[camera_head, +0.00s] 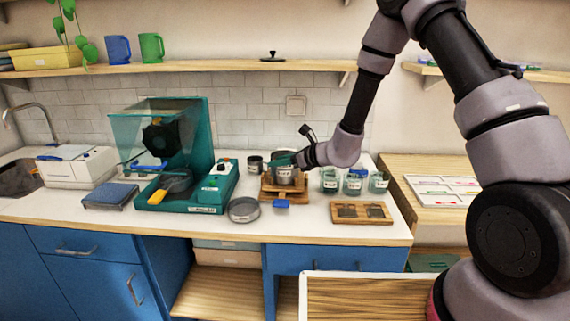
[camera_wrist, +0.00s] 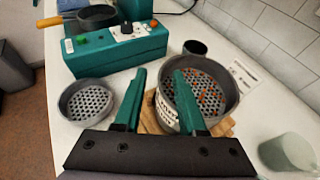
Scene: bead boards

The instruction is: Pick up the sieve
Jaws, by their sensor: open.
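A grey sieve with a perforated floor and a white label (camera_wrist: 166,112) stands on a small wooden stand (camera_wrist: 226,127), with several orange beads inside. It also shows in the head view (camera_head: 285,177). A second, shallow grey perforated dish (camera_wrist: 88,101) lies empty on the counter to its left; the head view shows it too (camera_head: 243,210). My gripper (camera_wrist: 159,78) has green fingers and is open at the labelled sieve. In the wrist view one finger overlaps the inside of the sieve and the other is outside its left wall. Whether they touch it is unclear.
A teal machine (camera_head: 200,160) with a clear hood stands left of the sieve. A dark cup (camera_wrist: 195,48) is behind it. Several labelled glass jars (camera_head: 354,183) stand to the right, with a wooden tray (camera_head: 361,212) in front. The front counter strip is mostly clear.

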